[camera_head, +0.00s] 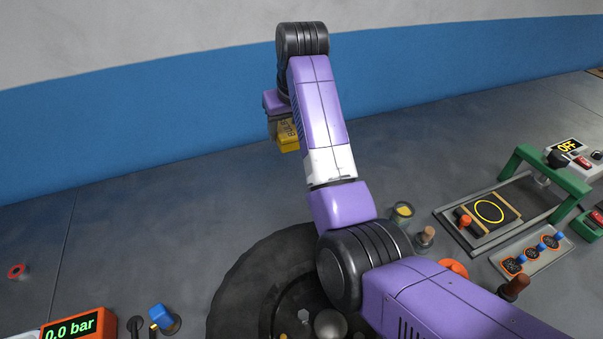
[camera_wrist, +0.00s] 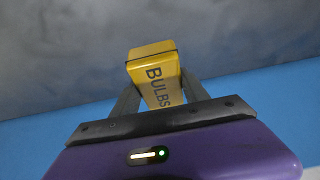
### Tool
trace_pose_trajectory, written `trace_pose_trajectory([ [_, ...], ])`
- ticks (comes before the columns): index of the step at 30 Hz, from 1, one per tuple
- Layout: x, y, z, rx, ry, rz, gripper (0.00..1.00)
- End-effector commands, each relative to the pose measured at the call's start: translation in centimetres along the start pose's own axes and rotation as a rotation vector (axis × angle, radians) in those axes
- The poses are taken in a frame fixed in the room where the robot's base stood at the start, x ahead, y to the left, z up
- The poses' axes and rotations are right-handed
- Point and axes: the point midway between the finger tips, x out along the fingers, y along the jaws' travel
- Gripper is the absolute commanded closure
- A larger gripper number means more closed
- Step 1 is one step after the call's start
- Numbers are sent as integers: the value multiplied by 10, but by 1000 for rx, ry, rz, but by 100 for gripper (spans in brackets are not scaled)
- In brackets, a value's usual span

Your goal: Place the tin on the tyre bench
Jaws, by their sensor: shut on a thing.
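A yellow tin (camera_head: 288,137) marked "BULBS" hangs in my gripper (camera_head: 276,117) near the far blue wall. In the wrist view the tin (camera_wrist: 152,61) sits between the two grey fingers of my gripper (camera_wrist: 156,92), which are shut on it. The tin looks held clear of the grey surface, though the gap beneath it is hard to judge. No label in view names the tyre bench. A large black tyre (camera_head: 238,292) lies at the bottom centre, partly hidden by my arm.
An orange gauge (camera_head: 72,328) reads 0.0 bar at lower left. The left-middle floor is clear.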

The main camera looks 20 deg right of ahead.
Motion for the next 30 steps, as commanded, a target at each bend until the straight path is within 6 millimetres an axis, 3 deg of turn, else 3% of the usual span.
trace_pose_trajectory([
  [12, 93, -1, 40, 0, -4, -1, 99],
  [30, 155, 0, 66, 1, -1, -1, 99],
])
